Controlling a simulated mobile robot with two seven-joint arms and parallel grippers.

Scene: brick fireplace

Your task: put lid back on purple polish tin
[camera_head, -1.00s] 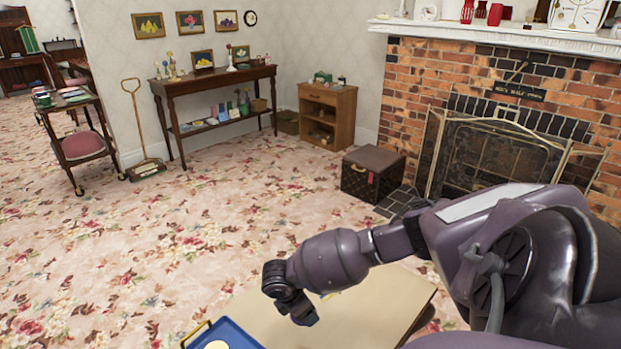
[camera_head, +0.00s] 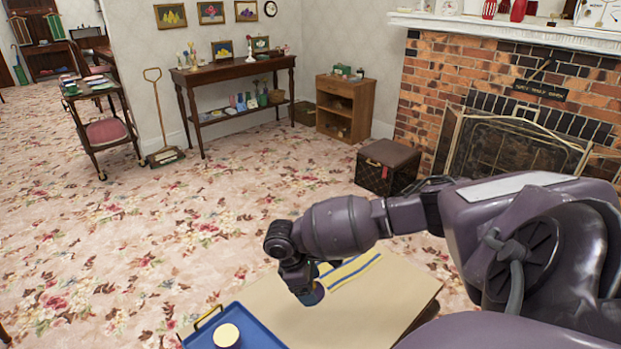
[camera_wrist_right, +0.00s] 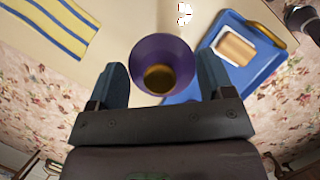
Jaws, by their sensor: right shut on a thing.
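My right gripper (camera_head: 303,291) is shut on a round purple piece with a brown-gold centre, which looks like the lid (camera_wrist_right: 161,52). It is held between the fingertips above the pale tabletop. In the head view it is only a small dark edge at the fingers. My left gripper is out of view.
The blue tray (camera_head: 262,337) with a yellow handle lies at the table's left side. A brown block in a pale frame (camera_wrist_right: 236,47) lies in the tray. A striped cloth (camera_head: 354,270) lies on the pale tabletop (camera_head: 385,300). Bare tabletop lies between cloth and tray.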

